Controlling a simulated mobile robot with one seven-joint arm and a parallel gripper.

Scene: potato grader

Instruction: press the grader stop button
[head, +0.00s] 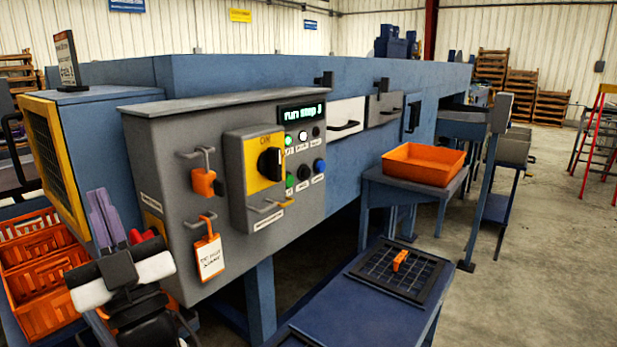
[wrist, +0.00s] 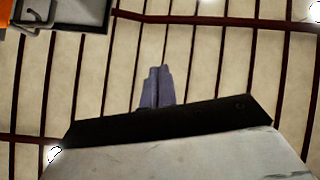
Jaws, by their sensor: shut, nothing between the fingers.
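The grey control box (head: 160,150) stands on the blue grader, left of centre in the head view. Its front carries a green button (head: 290,181), a black button (head: 304,172) and a blue button (head: 319,166) below small lamps. A red part (head: 141,236) shows beside a yellow patch (head: 154,226) low on the box's left side, partly hidden by my arm. I cannot tell which is the stop button. My gripper (head: 98,196) has purple fingers, shut and empty, pointing up left of the box. In the wrist view its fingers (wrist: 158,72) point toward a ribbed wall.
A yellow switch plate (head: 262,155) with a black knob, an orange padlock (head: 204,182) and a hanging tag (head: 209,256) are on the box front. Orange crates (head: 40,270) stand at left. A blue table (head: 345,305) stands in front right; open floor (head: 540,250) lies beyond.

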